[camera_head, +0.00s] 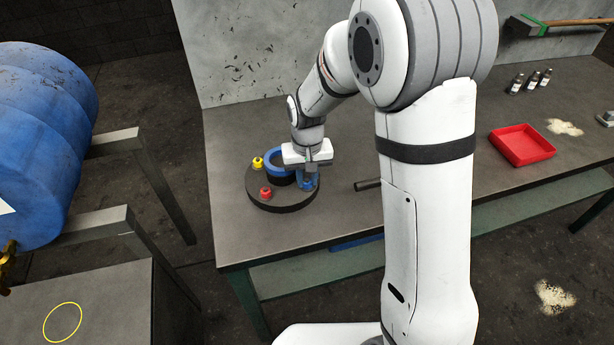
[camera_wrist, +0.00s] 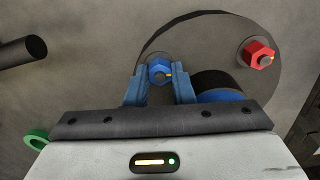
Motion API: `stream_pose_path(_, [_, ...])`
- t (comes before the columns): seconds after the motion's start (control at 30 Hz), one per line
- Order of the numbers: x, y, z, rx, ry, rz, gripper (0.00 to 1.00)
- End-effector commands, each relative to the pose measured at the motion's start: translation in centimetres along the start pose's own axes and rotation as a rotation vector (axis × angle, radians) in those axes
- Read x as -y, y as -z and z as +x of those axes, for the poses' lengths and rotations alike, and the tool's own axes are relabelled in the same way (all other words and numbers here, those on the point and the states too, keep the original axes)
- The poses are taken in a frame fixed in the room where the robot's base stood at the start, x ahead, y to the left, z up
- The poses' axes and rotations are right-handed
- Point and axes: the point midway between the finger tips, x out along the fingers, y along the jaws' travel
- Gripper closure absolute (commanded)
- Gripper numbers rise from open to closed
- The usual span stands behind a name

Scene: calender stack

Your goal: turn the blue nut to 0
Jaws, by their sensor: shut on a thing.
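The blue nut (camera_wrist: 160,70) sits near the rim of a round dark plate (camera_wrist: 205,30) on the bench. It has a yellow-orange mark on its face, pointing to the right in the wrist view. My gripper (camera_wrist: 160,84) is over the nut with one blue finger on each side, shut on it. In the head view my gripper (camera_head: 311,178) is at the right side of the round plate (camera_head: 283,207) and mostly hides the nut. No 0 or other scale mark can be read.
A red nut (camera_head: 265,193) and a yellow nut (camera_head: 258,163) stand on the same plate. A blue and black cylinder (camera_head: 280,165) stands at its middle. A dark rod (camera_head: 367,184) lies to the right. A red tray (camera_head: 523,145) and small bottles (camera_head: 532,80) are farther right.

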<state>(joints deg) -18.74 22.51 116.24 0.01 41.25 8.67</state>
Motion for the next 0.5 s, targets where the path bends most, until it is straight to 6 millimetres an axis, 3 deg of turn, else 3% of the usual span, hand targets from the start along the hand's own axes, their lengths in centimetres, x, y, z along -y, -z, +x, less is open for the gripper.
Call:
stream_pose_path(0.2, [0.03, 0.00, 0.01, 0.000, 0.000, -0.102, 1.00])
stream_pose_path(0.47, [0.03, -0.01, -0.03, 0.000, 0.000, -0.106, 1.00])
stream_pose_path(0.5, [0.03, -0.01, -0.03, 0.000, 0.000, -0.105, 0.75])
